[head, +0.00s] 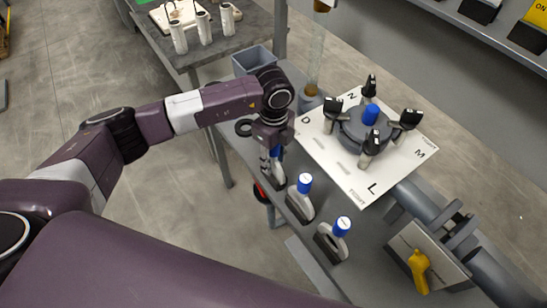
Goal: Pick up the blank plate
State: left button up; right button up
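Three grey stands with blue-topped handles stand in a row along the bench's near edge: a far one (272,180), a middle one (301,201) and a near one (332,240). Each seems to hold an upright plate; I cannot tell which is the blank plate. My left gripper (271,153) points down at the far stand, with its fingers at that stand's blue handle. The handle is partly hidden by the gripper, and I cannot tell whether the fingers are closed on it. My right gripper is not in view.
A dark round press (361,128) with a blue cap and several black-handled clamps sits on a white lettered board (318,153). A grey bin (252,59) and clear column (315,62) stand behind. A yellow-handled valve (418,268) is at the lower right.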

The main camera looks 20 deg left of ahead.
pick_arm(q)
jog(key=shift+f, duration=0.35)
grip_shut()
jog(key=shift+r, duration=0.1)
jog(key=shift+w+r, duration=0.1)
jog(key=shift+r, duration=0.3)
notch_tip(320, 180, up, 18)
jog(key=b, duration=0.4)
jog(key=shift+f, duration=0.25)
jog(key=shift+r+b, duration=0.3)
jog(key=shift+r, duration=0.55)
